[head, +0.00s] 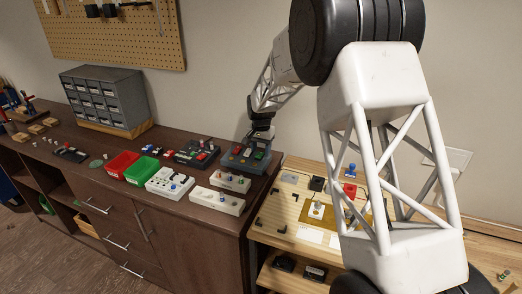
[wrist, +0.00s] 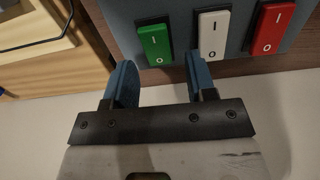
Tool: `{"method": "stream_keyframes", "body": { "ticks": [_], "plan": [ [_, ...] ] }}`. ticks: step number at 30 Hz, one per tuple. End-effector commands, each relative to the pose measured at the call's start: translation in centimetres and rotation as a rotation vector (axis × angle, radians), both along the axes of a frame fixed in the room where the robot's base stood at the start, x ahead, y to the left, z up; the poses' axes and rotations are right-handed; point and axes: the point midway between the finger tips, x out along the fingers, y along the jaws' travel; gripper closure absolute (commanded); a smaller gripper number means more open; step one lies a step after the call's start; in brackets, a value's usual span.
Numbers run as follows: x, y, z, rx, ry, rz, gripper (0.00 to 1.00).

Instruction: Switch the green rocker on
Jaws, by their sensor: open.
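The green rocker (wrist: 155,44) is the leftmost of three rockers on a blue-grey panel in the wrist view, marked with a line at its upper end and a circle at its lower end. A white rocker (wrist: 213,34) is in the middle and a red rocker (wrist: 271,27) on the right. My gripper (wrist: 160,75) is open and empty, its two blue fingers apart, with the lower end of the green rocker between their tips in the picture. I cannot tell whether a finger touches it. In the head view my gripper (head: 262,132) is over the rocker box (head: 238,165).
Other pedals and control boxes (head: 197,153) stand left of the rocker box, with a white box (head: 217,200) in front. A light wooden bench (head: 285,232) adjoins on the right.

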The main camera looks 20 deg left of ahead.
Motion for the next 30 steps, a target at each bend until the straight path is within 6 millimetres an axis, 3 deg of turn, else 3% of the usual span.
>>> {"method": "stream_keyframes", "body": {
  "ticks": [14,24,30],
  "plan": [
    [-0.01,-0.01,-0.89,0.000,0.000,0.000,0.49],
    [-0.01,0.00,-0.88,0.000,0.000,0.000,0.98],
    [-0.06,0.00,-0.84,0.000,-0.020,-0.001,0.98]
  ]
}}
